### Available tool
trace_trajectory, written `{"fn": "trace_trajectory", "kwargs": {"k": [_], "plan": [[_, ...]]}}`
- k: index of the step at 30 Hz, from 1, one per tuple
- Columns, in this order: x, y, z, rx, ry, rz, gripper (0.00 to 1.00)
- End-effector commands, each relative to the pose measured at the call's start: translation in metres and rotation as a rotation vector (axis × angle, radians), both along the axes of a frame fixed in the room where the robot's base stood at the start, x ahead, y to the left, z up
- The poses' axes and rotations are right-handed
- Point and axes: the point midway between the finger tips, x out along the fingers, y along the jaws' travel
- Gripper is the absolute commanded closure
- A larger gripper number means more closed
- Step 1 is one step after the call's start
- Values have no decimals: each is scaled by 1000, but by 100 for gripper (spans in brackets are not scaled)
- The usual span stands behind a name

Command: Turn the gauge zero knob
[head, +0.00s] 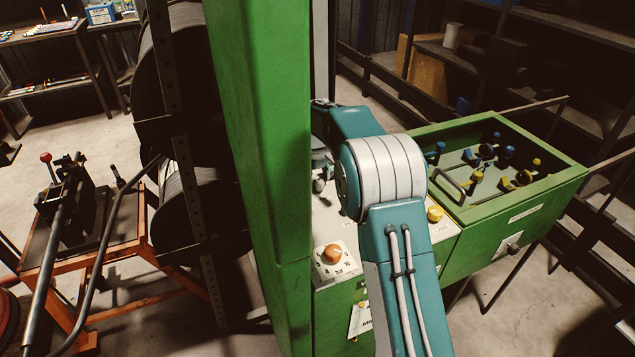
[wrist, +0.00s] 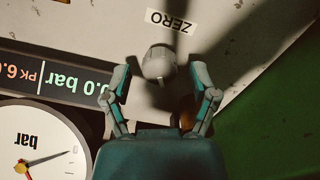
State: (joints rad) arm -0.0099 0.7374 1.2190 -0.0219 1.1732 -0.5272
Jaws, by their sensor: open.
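In the wrist view, a pale grey rounded knob (wrist: 159,61) stands on a light panel (wrist: 100,25), just below an upside-down label reading "ZERO" (wrist: 170,21). My gripper (wrist: 160,75) is open, with one finger to the left and one to the right of the knob. Gaps show between the fingers and the knob.
A dark digital display (wrist: 60,78) lies left of my fingers in the wrist view. In the head view, a tall green housing (head: 265,130) stands close left of my arm. An orange knob (head: 332,254) and a green bin of fittings (head: 520,225) are nearby.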

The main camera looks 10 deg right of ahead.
Motion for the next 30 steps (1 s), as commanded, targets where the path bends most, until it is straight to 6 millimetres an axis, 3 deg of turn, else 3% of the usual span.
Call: {"fn": "trace_trajectory", "kwargs": {"k": [15,21,30], "plan": [[0,3,97,-1,1,0,24],[0,3,111,-1,3,0,24],[-1,3,112,0,4,0,24]]}}
